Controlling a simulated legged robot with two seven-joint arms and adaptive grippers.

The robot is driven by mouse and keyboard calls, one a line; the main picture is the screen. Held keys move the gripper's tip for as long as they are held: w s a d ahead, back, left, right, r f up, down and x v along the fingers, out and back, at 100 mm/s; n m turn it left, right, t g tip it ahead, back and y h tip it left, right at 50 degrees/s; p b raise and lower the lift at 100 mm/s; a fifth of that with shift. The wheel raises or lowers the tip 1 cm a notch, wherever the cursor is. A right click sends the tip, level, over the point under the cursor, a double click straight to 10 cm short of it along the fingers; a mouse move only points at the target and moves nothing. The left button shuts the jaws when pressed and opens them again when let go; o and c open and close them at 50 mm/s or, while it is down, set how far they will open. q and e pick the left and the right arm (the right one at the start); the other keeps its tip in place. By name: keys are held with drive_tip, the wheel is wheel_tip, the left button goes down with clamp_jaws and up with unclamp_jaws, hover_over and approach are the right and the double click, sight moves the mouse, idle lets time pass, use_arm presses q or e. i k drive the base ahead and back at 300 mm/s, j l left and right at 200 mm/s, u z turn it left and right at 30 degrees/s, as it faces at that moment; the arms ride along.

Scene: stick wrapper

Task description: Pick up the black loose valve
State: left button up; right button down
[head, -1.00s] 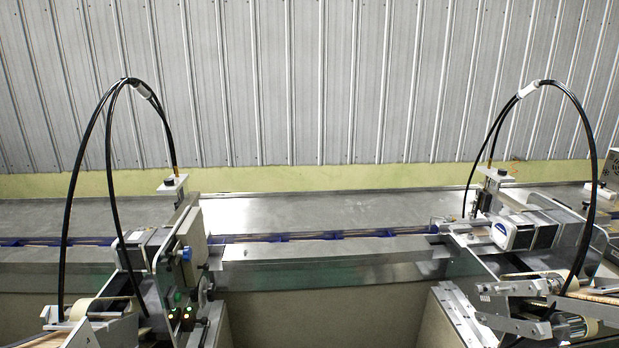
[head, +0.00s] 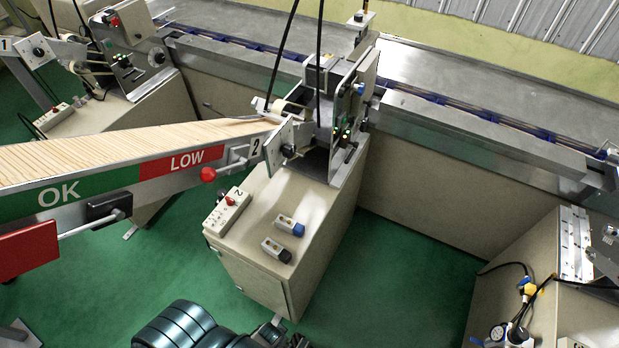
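The black loose valve (head: 276,250) is a small light-bodied block with a black end. It lies on the top of the beige cabinet (head: 265,205), near its front edge. A similar valve with a blue end (head: 290,226) lies just behind it, apart from it. A dark ribbed part of my arm shows at the bottom edge in the head view. My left gripper (head: 280,335) seems to show only in part beside it, low in front of the cabinet and apart from the valve. Its fingers cannot be made out. My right gripper is not in view.
A control box with a red button (head: 227,211) stands left of the valves. A long tray of wooden sticks (head: 130,150) marked OK and LOW reaches in above from the left. Another machine (head: 570,280) stands at the right. Green floor (head: 410,270) lies open between them.

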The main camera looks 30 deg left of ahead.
sight(276, 250)
drive_tip(key=u, duration=1.25)
